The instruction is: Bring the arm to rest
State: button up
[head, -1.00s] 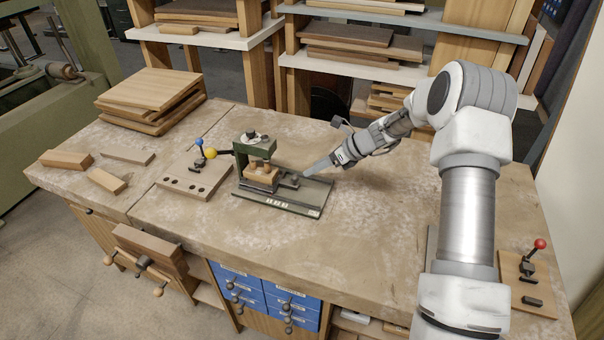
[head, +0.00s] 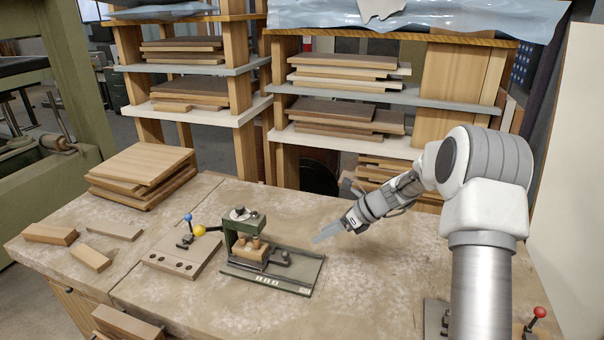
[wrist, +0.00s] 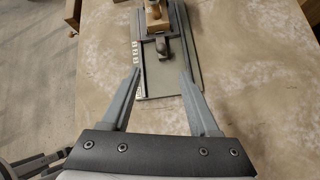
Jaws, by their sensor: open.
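My gripper (head: 326,233) hangs above the workbench (head: 385,275), to the right of the small green veneer press (head: 243,232). In the wrist view my gripper (wrist: 160,92) has its two fingers spread apart with nothing between them. The press stands on a dark green base plate (head: 303,270) and has a wooden block (head: 250,251) under its frame. In the wrist view the base plate (wrist: 158,80) lies ahead of the fingers, apart from them, with the block (wrist: 157,19) at the top edge.
Stacked panels (head: 142,172) and loose wood blocks (head: 50,233) are at the bench's left. A red-knobbed lever (head: 540,312) is at lower right. Shelves with boards (head: 345,115) stand behind.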

jog(key=s+a+r+n+h, duration=0.2)
jog(key=s+r+n+h, duration=0.3)
jog(key=s+r+n, duration=1.05)
jog(key=s+d+r+n+t+h, duration=0.1)
jog(key=s+n, duration=0.4)
jog(key=s, duration=0.5)
jog(key=s+d+r+n+t+h, duration=0.1)
jog(key=s+n, duration=0.4)
jog(key=s, duration=0.6)
notch_tip(320, 180, up, 2)
jog(key=shift+d+r+h, duration=0.25)
jog(key=shift+d+h, duration=0.45)
jog(key=shift+d, duration=0.3)
